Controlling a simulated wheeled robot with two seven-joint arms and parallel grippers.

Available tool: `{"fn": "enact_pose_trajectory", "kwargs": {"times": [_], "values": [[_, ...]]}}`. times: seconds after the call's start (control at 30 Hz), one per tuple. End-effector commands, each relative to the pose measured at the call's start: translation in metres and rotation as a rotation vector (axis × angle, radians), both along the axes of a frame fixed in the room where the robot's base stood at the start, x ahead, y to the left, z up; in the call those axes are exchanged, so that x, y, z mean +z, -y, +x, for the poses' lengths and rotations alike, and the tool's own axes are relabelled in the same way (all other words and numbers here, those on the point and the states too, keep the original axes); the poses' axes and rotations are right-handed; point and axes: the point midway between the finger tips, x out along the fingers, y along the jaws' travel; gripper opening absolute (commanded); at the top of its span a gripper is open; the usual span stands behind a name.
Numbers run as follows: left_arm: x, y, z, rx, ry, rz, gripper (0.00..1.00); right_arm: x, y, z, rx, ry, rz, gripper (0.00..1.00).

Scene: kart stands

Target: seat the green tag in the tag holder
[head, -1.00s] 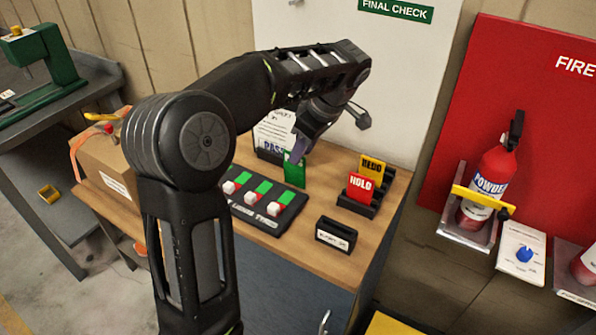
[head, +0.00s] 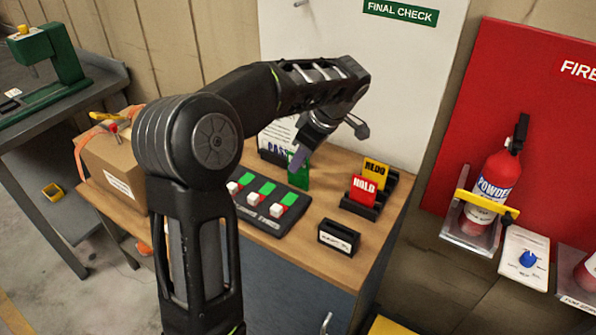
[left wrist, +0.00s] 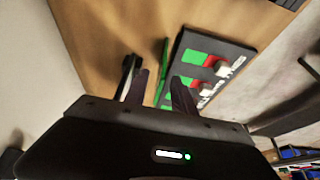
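The green tag (head: 302,176) stands upright on the wooden bench, behind the switch panel; its upper part is partly covered by my left gripper (head: 300,158). In the left wrist view, the tag (left wrist: 162,68) shows as a thin green edge lying between the two spread fingers (left wrist: 160,92), with a gap on each side. My left gripper is open around or just above the tag. A small black block with a white label (head: 339,237), seemingly the tag holder, sits empty near the bench's front right edge. My right gripper is not in view.
A black rack (head: 350,206) holds the red HOLD tag (head: 363,190) and yellow REDO tag (head: 375,172). The switch panel (head: 258,214) lies left of the labelled block. A cardboard box (head: 117,165) is at the left. The bench between panel and rack is clear.

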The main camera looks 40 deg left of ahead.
Motion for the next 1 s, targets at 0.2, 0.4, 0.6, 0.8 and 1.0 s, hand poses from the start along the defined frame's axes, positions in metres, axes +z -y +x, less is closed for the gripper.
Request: {"fn": "enact_pose_trajectory", "kwargs": {"times": [0.2, 0.4, 0.6, 0.8, 1.0], "values": [[-0.017, -0.009, -0.002, 0.002, -0.007, -0.001, 0.31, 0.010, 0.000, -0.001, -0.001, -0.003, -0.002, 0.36], [-0.043, -0.019, -0.003, 0.001, -0.005, 0.000, 0.31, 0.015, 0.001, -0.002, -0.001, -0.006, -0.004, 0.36], [-0.048, -0.021, -0.002, 0.000, 0.000, 0.000, 0.31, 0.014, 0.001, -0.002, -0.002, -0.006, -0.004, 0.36], [-0.048, -0.021, -0.002, 0.000, -0.001, 0.000, 0.31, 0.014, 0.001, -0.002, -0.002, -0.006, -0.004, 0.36], [-0.047, -0.021, -0.003, 0.000, -0.001, 0.000, 0.31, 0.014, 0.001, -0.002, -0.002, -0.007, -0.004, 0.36]]}}
